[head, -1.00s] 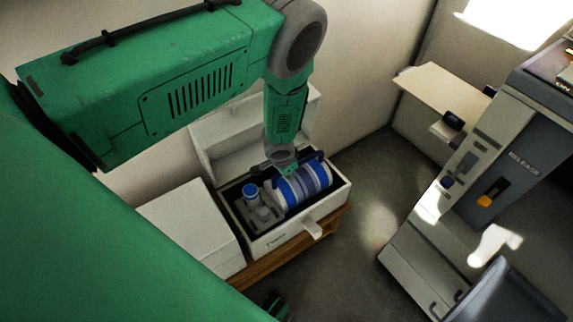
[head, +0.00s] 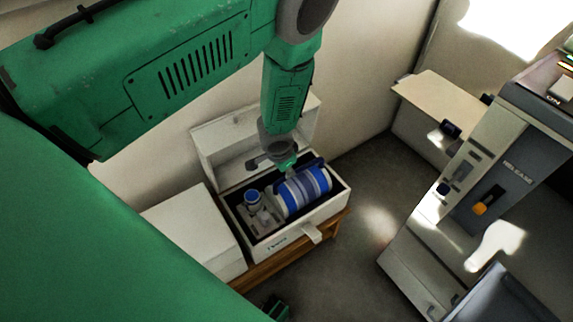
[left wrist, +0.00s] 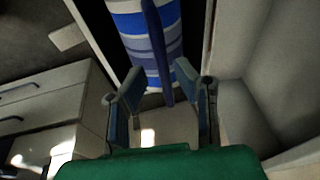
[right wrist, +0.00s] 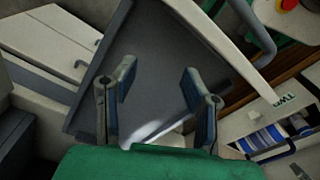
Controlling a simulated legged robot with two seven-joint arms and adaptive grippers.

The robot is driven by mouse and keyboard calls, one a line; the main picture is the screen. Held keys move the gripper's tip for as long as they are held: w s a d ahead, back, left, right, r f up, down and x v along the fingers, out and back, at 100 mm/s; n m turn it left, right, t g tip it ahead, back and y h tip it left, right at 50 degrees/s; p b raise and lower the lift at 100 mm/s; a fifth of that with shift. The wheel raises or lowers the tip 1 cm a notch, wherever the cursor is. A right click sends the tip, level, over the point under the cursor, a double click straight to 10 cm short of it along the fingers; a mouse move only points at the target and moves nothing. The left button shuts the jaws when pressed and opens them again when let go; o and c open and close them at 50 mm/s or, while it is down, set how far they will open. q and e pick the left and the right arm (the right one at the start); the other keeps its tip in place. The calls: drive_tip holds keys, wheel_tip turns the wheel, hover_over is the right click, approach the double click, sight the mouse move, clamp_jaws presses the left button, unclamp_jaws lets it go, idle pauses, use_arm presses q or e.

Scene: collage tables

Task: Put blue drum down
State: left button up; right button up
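The blue drum (head: 304,192), striped blue and white, lies on its side in the right part of an open white box (head: 328,210). My left gripper (head: 283,164) is just above the drum, with its fingers spread. In the left wrist view the drum (left wrist: 142,22) lies beyond the open fingers (left wrist: 160,78). Its dark blue handle bar (left wrist: 157,50) reaches between the fingertips without being clamped. My right gripper (head: 277,308) is low at the bottom of the head view. In the right wrist view its fingers (right wrist: 160,70) are apart and empty.
A grey bottle-like part with a blue cap (head: 252,195) stands beside the drum in the box. The raised lid (head: 225,145) is behind. A closed white box (head: 190,235) stands at left, a grey machine (head: 465,190) at right.

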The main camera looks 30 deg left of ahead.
use_arm(q)
drive_tip(key=s+d+r+n+g, duration=0.1)
drive_tip(key=s+r, duration=0.1)
drive_tip(key=s, duration=1.2)
drive_tip(key=s+d+r+n+g, duration=0.1)
drive_tip(key=s+d+r+n, duration=0.1)
drive_tip(key=s, duration=1.2)
drive_tip(key=shift+r+n+h+p, duration=0.3)
drive_tip(key=shift+s, duration=0.1)
